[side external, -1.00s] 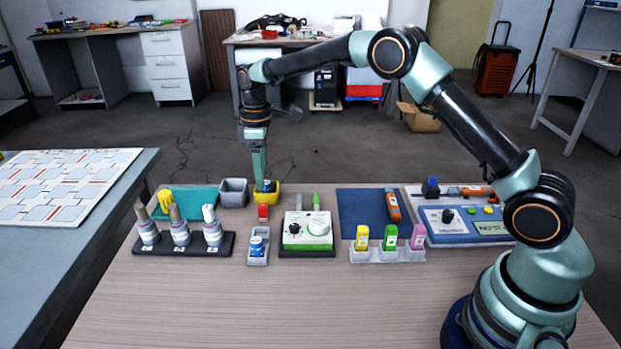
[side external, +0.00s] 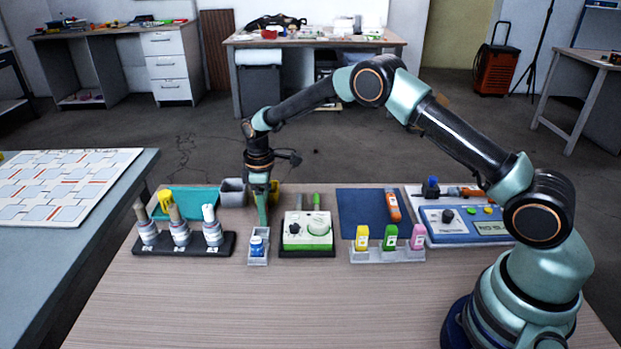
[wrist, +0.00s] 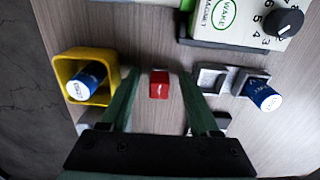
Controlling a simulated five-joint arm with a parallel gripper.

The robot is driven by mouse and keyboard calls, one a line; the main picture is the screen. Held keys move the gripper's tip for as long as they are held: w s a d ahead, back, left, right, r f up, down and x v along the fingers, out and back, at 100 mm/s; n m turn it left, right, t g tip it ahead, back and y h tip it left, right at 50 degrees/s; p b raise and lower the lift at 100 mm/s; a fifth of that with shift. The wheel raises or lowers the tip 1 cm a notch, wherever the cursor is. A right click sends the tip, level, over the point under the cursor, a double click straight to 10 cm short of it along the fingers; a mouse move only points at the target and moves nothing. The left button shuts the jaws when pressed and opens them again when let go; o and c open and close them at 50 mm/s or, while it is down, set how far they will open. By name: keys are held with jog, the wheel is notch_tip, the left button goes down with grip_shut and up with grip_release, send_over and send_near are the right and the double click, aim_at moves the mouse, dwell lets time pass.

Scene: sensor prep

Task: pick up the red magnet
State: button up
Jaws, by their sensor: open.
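The red magnet (wrist: 159,85) is a small red block on the wooden table in the wrist view. It lies between the two green fingers of my gripper (wrist: 158,76), with a gap on each side. My gripper is open and points down. In the side external view my gripper (side external: 262,217) is low, just behind the grey two-slot holder. It hides the red magnet there.
The grey holder (wrist: 210,78) with another blue vial (wrist: 262,95) is on the right. The white-and-green control box (side external: 306,231) stands close by.

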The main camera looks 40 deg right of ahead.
grip_shut()
jog(key=shift+r, duration=0.15)
notch_tip(320, 180, up, 20)
dwell(0.6)
jog(key=c, duration=0.9)
grip_release()
jog(key=shift+c, duration=0.2)
grip_shut()
